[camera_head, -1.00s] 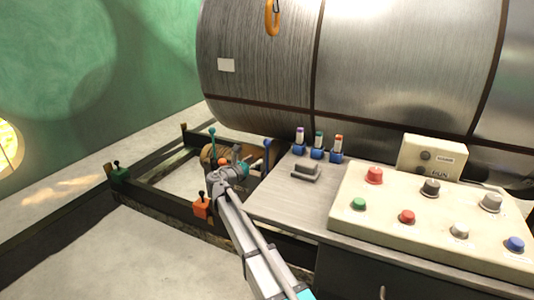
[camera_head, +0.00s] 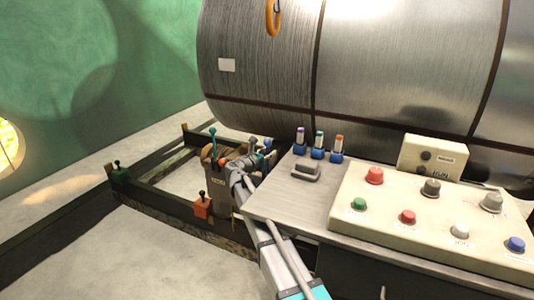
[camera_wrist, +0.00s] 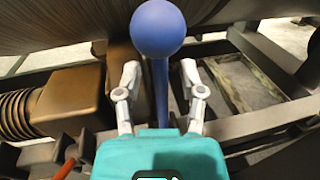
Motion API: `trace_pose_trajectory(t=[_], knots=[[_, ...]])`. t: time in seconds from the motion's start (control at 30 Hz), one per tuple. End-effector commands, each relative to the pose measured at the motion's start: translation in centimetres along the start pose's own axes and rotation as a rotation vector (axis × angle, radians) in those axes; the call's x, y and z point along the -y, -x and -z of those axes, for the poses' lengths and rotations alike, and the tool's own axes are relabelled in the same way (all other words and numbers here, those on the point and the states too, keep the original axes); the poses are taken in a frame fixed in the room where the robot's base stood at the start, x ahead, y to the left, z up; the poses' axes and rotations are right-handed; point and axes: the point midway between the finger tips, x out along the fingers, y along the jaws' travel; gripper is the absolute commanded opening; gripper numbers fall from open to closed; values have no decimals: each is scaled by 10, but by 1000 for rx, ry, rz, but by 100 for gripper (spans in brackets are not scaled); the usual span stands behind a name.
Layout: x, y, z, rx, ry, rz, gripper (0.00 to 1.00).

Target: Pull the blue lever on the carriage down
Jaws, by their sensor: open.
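The blue lever (camera_wrist: 158,30), with a round ball knob on a thin stem, stands in the middle of the wrist view. My gripper (camera_wrist: 160,75) is open, one finger on each side of the stem, below the knob. I cannot tell whether either finger touches it. In the head view the lever's blue top (camera_head: 268,144) shows just past my gripper (camera_head: 262,152), which partly hides it. The brown carriage (camera_head: 216,178) stands left of my gripper, and its body also shows at the left of the wrist view (camera_wrist: 72,100).
A teal lever (camera_head: 212,133) and a red-orange knob (camera_head: 222,161) are on the carriage, left of the blue lever. The metal desk (camera_head: 275,205) with a button panel (camera_head: 430,225) is close on the right. A large drum (camera_head: 350,70) looms behind.

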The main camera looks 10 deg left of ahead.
Motion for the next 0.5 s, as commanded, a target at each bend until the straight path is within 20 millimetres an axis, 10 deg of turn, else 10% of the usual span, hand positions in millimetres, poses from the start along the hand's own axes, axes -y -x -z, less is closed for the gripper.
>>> trace_pose_trajectory(t=[0.3, 0.5], knots=[[1, 0, 0, 0, 0, 1, 1], [0, -1, 0, 0, 0, 1, 0]])
